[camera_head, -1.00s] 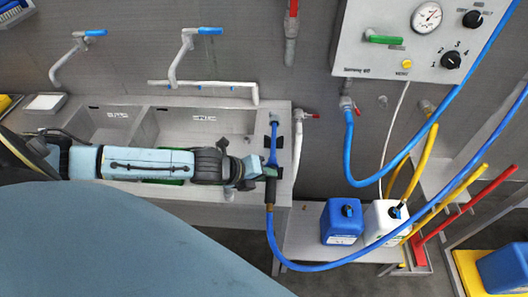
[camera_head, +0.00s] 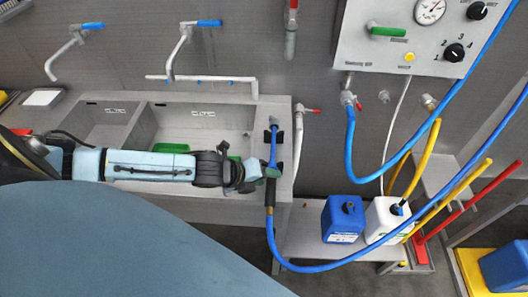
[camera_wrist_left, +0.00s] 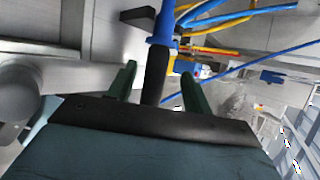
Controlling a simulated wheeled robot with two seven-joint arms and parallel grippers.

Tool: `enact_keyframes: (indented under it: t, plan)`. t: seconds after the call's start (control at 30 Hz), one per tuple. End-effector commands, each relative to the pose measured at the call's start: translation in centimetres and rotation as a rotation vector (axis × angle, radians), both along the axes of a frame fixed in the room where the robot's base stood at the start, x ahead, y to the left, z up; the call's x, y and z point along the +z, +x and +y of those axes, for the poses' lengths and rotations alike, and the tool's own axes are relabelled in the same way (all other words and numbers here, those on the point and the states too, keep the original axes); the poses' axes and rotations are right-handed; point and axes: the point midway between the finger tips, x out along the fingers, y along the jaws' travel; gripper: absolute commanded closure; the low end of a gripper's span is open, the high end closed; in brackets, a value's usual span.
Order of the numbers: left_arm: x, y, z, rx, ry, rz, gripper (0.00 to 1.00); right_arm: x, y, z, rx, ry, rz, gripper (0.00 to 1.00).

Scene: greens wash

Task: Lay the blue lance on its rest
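The blue lance (camera_head: 273,148) lies along the right rim of the sink, its dark grip toward me and its blue hose running on from the grip. Its blue part passes between the black prongs of the rest (camera_head: 280,137); whether it touches them is hard to tell. My left gripper (camera_head: 271,172) is at the near part of the lance. In the left wrist view its two green fingers (camera_wrist_left: 158,88) stand apart, one on each side of the dark grip of the lance (camera_wrist_left: 155,72), with gaps visible. One black prong of the rest (camera_wrist_left: 138,17) shows beside the lance. My right gripper is not in view.
The double sink (camera_head: 218,109) lies behind my left arm, with green items in it. A blue canister (camera_head: 341,222) and a white canister (camera_head: 383,222) stand on a low shelf at right. The blue hose (camera_head: 312,268) loops below them. A control panel (camera_head: 375,58) hangs above.

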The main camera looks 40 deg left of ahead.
Motion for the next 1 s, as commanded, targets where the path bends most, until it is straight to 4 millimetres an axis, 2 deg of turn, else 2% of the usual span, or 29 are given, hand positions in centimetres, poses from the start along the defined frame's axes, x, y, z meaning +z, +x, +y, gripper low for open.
enact_keyframes:
  t: [0.23, 0.37, 0.73, 1.0]
  plan:
    - [0.0, -0.2, 0.1, 0.001, 0.001, 0.003, 0.50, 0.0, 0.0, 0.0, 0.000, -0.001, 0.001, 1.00]
    - [0.7, -1.0, 0.5, 0.000, 0.002, 0.004, 0.50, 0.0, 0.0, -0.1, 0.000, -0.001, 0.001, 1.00]
    - [5.5, -5.9, 2.7, -0.005, 0.004, 0.005, 0.50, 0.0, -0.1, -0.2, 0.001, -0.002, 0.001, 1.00]
    - [7.8, -8.0, 3.9, 0.002, 0.004, 0.004, 0.50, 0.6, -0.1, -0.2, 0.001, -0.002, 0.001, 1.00]
